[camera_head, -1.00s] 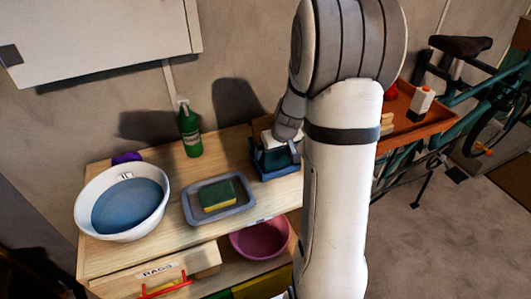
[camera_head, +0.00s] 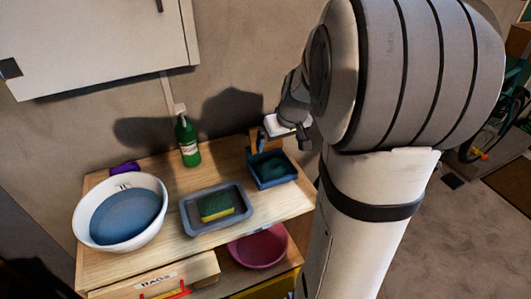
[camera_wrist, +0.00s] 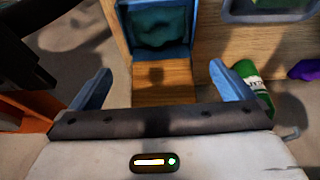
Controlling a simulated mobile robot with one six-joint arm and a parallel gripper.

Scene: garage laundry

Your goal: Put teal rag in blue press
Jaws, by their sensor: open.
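The blue press (camera_head: 277,182) stands at the right end of the wooden bench top. The teal rag (camera_head: 270,166) lies inside it, dark and crumpled. In the wrist view the blue press (camera_wrist: 160,55) is at the top centre, with the teal rag (camera_wrist: 160,26) in its opening. My gripper (camera_head: 283,127) is above and behind the press, apart from it. The fingertips are partly hidden in the head view.
A grey tray (camera_head: 238,225) with a green and yellow sponge (camera_head: 215,207) sits left of the press. A white basin (camera_head: 82,228) of blue water, a green bottle (camera_head: 187,140) and a purple cloth (camera_head: 125,168) are farther left. A pink bowl (camera_head: 262,247) is on the lower shelf.

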